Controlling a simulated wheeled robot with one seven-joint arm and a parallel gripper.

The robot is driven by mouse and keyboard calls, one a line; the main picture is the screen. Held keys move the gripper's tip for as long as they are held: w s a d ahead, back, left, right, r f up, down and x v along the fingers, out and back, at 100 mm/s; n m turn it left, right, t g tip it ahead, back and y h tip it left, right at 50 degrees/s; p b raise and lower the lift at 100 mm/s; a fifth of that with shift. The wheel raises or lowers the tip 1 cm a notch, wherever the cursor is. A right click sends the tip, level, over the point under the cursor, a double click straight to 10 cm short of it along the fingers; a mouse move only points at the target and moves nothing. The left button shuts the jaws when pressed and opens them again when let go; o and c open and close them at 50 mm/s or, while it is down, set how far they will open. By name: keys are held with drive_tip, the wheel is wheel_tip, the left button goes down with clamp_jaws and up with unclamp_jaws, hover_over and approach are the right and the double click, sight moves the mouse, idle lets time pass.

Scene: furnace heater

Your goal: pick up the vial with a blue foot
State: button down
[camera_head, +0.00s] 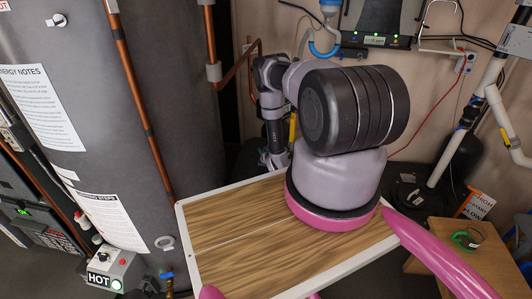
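I cannot make out a vial with a blue foot in this view. My arm rises in front of me and reaches back and down past the far edge of the wooden board. Its far end, where my gripper (272,160) seems to be, is small and dark, partly hidden behind the board's edge. I cannot tell whether its fingers are open or shut, and I see nothing held in it.
A grey tank (95,130) with copper pipes fills the left. White pipes (462,135) run down the right wall. A control box (118,268) marked HOT sits low left.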

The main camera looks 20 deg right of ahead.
wheel_tip(320, 180, up, 12)
idle(0.8)
idle(0.6)
drive_tip(key=shift+r, duration=1.5)
